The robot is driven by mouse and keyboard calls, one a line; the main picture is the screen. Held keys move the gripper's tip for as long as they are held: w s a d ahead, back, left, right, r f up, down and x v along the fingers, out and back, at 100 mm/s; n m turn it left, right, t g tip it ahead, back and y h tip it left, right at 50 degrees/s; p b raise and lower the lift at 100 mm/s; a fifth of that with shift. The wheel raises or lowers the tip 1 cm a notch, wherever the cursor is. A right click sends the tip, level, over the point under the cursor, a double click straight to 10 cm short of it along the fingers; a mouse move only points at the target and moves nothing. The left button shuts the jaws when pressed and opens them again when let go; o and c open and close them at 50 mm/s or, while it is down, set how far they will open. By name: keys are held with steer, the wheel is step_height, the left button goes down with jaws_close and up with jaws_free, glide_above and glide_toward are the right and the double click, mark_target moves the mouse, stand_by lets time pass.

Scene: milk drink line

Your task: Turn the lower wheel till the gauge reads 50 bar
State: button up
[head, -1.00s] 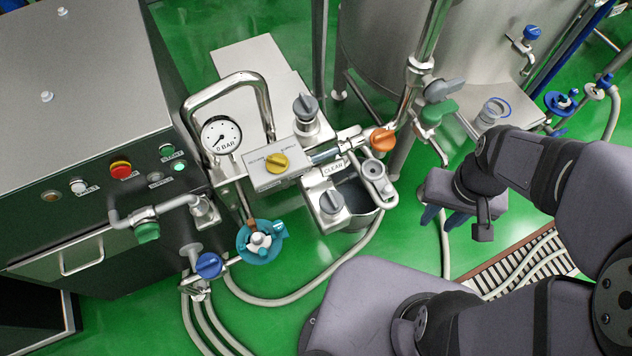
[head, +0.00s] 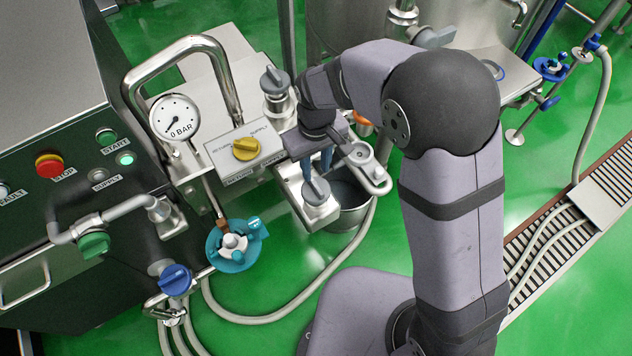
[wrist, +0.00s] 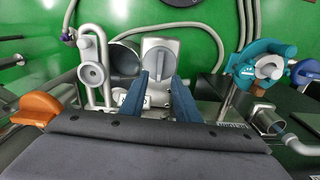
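The pressure gauge (head: 175,118) has a white dial marked 0 BAR, and its dark needle points to the lower left. Below it is a teal wheel (head: 222,262) with a pale hub, at the lower left of the head view. It also shows at the right of the wrist view (wrist: 243,78). My gripper (head: 316,172) points down over a grey-knobbed valve block, to the right of the teal wheel and apart from it. In the wrist view my gripper (wrist: 159,79) is open, with the grey knob (wrist: 158,56) seen between its blue fingers. Whether they touch it is unclear.
A blue knob (head: 175,280) sits to the lower left of the teal wheel. A yellow selector (head: 245,149) and the curved steel pipe (head: 188,46) stand above. A green-handled valve (head: 93,244) is at left.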

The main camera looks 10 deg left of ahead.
mark_target(316, 185)
steer(key=shift+a+r, duration=0.1)
steer(key=shift+f, duration=0.25)
steer(key=shift+f+p, duration=0.35)
steer(key=shift+f, duration=3.1)
jaws_close()
